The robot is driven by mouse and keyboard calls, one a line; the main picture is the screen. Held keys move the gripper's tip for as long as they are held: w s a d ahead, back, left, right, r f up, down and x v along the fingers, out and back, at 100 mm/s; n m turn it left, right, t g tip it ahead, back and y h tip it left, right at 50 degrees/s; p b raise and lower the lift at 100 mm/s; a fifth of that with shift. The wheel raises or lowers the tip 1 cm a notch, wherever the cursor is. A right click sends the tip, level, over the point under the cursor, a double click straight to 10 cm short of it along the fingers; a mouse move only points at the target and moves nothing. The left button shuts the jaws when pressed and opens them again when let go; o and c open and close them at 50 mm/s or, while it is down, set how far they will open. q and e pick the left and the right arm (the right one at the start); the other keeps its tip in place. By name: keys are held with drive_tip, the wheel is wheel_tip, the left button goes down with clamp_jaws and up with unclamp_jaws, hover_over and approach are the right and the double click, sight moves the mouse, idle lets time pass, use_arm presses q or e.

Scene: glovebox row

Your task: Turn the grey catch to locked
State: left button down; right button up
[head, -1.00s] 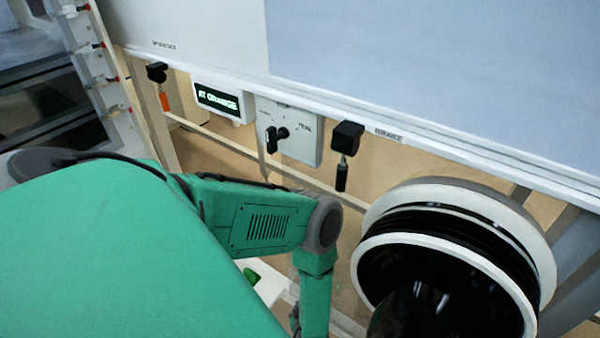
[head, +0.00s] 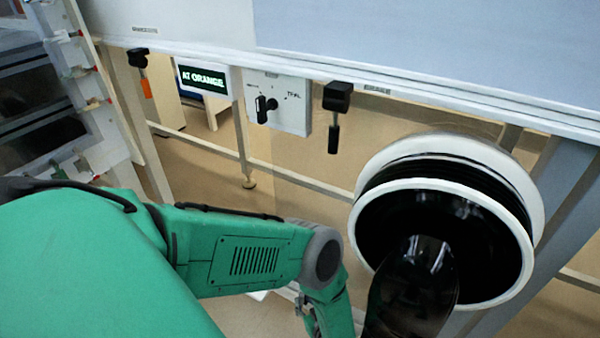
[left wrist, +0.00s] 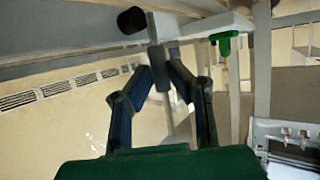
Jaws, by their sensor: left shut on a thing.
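In the left wrist view a grey bar-shaped handle (left wrist: 158,58) hangs from beneath a ledge, next to a black round knob (left wrist: 131,20). It looks like the grey catch; its marking does not show. My left gripper (left wrist: 165,75) has its two dark fingers around this handle, shut on it. In the head view my left arm reaches down past the bottom edge, and its fingers and the grey catch are not visible there. My right gripper is in neither view.
A green-handled catch (left wrist: 225,42) hangs nearby. In the head view hang an orange-handled catch (head: 146,88) and a black-handled one (head: 333,138), with a display (head: 203,79) reading AT ORANGE and a dial box (head: 295,115) between. A round black port (head: 445,215) stands right.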

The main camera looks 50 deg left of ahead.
use_arm(q)
drive_tip(key=shift+w+d, duration=0.1)
drive_tip(key=shift+d, duration=0.05)
idle(0.3)
drive_tip(key=c, duration=1.8)
unclamp_jaws()
drive_tip(key=v, duration=1.2)
drive_tip(key=shift+w+d+f, duration=0.1)
